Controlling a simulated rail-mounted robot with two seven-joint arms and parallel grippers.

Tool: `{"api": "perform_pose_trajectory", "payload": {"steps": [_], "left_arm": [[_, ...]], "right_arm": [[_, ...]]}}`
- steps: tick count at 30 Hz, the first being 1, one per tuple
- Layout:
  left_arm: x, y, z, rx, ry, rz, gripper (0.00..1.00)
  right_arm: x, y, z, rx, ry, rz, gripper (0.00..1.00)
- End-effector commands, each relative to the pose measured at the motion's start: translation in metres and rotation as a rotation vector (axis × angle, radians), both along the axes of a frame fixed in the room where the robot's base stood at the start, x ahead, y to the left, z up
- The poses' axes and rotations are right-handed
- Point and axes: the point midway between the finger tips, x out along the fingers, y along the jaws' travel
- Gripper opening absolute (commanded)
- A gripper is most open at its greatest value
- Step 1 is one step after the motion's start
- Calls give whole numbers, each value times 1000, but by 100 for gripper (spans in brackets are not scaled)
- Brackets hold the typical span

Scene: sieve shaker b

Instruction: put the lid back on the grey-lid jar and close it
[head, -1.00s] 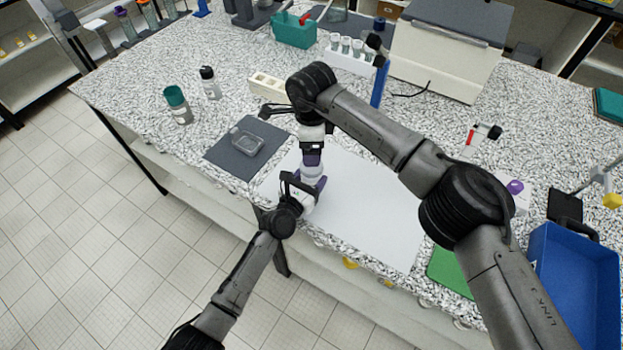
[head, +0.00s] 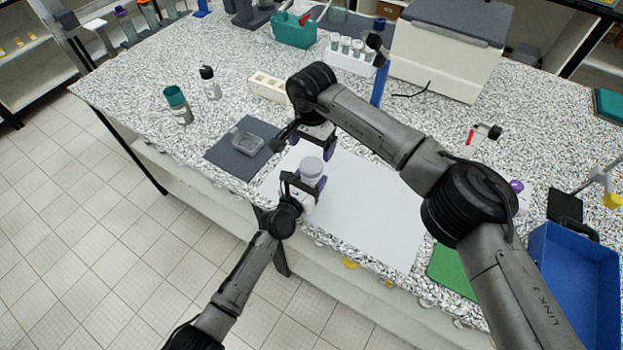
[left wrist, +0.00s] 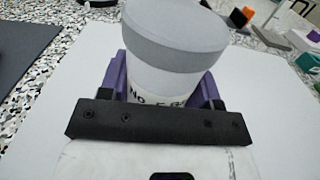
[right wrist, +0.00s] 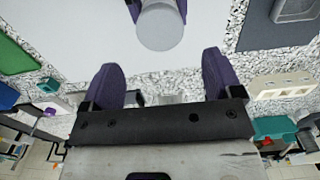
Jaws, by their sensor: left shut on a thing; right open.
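The grey-lid jar (head: 309,181) is a white jar with a printed label, and its grey lid (head: 311,166) sits on top of it. In the left wrist view the lid (left wrist: 175,30) covers the mouth of the jar (left wrist: 160,88); how tightly it is on, I cannot tell. My left gripper (head: 302,186) is shut around the jar's body over the white sheet. My right gripper (head: 328,145) is open and empty, apart from the jar on its far side. In the right wrist view its purple fingers (right wrist: 163,80) are spread, with the lid (right wrist: 160,28) beyond them.
A white sheet (head: 370,205) lies under the jar. A dark mat (head: 225,158) with a clear dish (head: 246,143) is to the left. A green-capped bottle (head: 178,104) and a black-capped bottle (head: 209,83) stand behind. A blue tray (head: 575,290) is at the right.

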Motion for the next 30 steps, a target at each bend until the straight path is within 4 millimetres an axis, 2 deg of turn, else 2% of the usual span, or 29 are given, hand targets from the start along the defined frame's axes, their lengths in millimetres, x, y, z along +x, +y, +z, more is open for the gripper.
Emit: {"api": "perform_pose_trajectory", "payload": {"steps": [6, 10, 22, 30], "left_arm": [[0, 0, 0, 0, 0, 0, 0], [0, 0, 0, 0, 0, 0, 0], [0, 0, 0, 0, 0, 0, 0], [0, 0, 0, 0, 0, 0, 0]], "right_arm": [[0, 0, -1, 0, 0, -2, 85], [0, 0, -8, 1, 1, -3, 85], [-1, 0, -59, 0, 2, -4, 85], [0, 0, -78, 0, 2, -4, 85]]}}
